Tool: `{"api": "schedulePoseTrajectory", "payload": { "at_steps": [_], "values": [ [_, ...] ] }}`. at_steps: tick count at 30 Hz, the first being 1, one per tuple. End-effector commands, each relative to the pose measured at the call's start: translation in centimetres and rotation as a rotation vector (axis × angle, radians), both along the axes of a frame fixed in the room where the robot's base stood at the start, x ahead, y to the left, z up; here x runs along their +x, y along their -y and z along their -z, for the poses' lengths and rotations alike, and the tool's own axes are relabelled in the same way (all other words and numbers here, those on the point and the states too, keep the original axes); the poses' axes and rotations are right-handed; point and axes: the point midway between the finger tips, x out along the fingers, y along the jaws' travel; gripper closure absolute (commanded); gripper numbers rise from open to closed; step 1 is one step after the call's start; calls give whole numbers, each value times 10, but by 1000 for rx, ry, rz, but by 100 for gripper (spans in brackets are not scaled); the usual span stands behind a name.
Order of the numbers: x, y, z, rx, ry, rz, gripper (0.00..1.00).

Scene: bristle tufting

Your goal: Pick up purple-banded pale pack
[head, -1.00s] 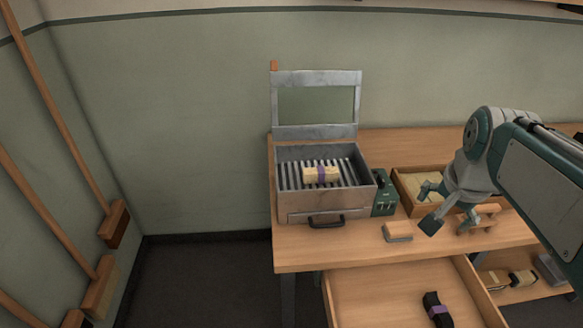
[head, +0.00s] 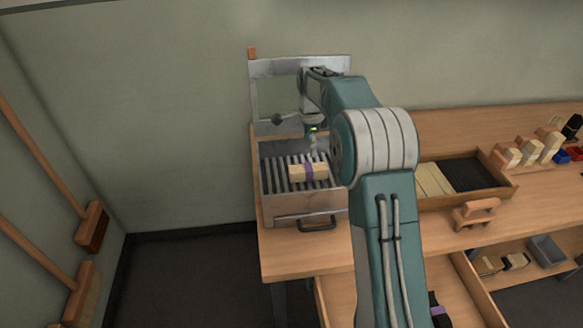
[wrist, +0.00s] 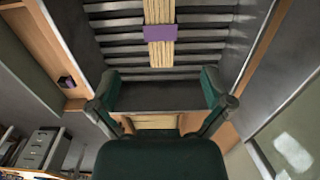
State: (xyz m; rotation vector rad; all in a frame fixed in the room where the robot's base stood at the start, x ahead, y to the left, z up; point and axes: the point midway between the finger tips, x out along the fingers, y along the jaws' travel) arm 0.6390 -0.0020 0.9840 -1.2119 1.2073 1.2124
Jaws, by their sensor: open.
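The purple-banded pale pack (head: 295,172) lies on the slatted rack inside an open metal box (head: 283,209). It runs across the slats, with the purple band around its middle. In the wrist view the pale pack (wrist: 158,58) is ahead of my fingers, at the top of the picture, with part of it beyond the edge. My gripper (head: 314,152) is over the box, just behind and above the pack in the head view. In the wrist view my gripper (wrist: 158,84) has its two fingers spread wide with nothing between the tips.
The box's raised lid (head: 268,68) stands behind my arm. A wooden tray (head: 436,207) with pale and dark bundles sits right of the box. A wooden brush block (head: 477,213) is on the bench. A dark purple-banded pack (head: 438,310) lies in the open drawer (head: 463,272).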

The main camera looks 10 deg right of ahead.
Motion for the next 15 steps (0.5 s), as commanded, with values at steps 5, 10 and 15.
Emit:
{"api": "schedulePoseTrajectory", "payload": {
  "at_steps": [5,10,15],
  "values": [
    [0,-1,23,-2,-6,7,0],
    [1,-2,49,-2,-5,5,0],
    [1,-1,60,-2,-2,5,0]
  ]
}}
